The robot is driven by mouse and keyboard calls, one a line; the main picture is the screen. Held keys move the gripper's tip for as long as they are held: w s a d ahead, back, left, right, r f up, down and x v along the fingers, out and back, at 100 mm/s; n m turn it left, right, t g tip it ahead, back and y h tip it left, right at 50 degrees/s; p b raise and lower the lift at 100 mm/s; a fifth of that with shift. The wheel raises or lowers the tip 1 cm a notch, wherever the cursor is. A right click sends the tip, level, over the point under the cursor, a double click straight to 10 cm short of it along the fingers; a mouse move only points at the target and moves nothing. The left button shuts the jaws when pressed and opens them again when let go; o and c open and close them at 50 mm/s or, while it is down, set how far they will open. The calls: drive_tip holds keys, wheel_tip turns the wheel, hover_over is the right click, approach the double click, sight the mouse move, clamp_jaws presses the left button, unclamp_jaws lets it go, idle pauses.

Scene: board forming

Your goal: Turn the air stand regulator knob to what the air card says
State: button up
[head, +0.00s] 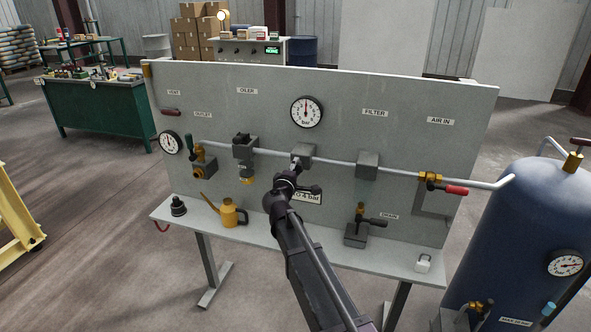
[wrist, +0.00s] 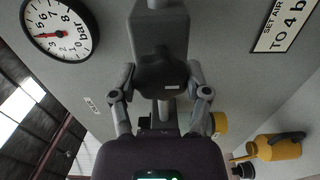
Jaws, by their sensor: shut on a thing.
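The regulator (head: 304,151) is a grey block on the air pipe in the middle of the grey panel. Its black knob (wrist: 160,72) sits between my fingers in the wrist view. My gripper (head: 293,176) is below the regulator and shut on the knob, one finger on each side. The air card (wrist: 286,22) reads "SET AIR TO 4 b", with the rest cut off; in the head view my arm covers part of it. The round bar gauge (head: 306,112) above the regulator has its red needle pointing nearly straight up. It also shows in the wrist view (wrist: 60,30); the exact reading is hard to tell.
A yellow oil can (head: 229,212) and a black piece (head: 178,206) stand on the panel's shelf to the left. The drain valve (head: 357,228) and a red-handled valve (head: 445,188) are to the right. A blue tank (head: 520,235) stands at the far right.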

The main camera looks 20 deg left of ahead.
drive_tip(key=shift+w, duration=0.1)
drive_tip(key=o, duration=1.1)
drive_tip(key=shift+o, duration=0.2)
drive_tip(key=s, duration=1.2)
drive_tip(key=shift+d, duration=0.45)
drive_tip(key=shift+d, duration=0.1)
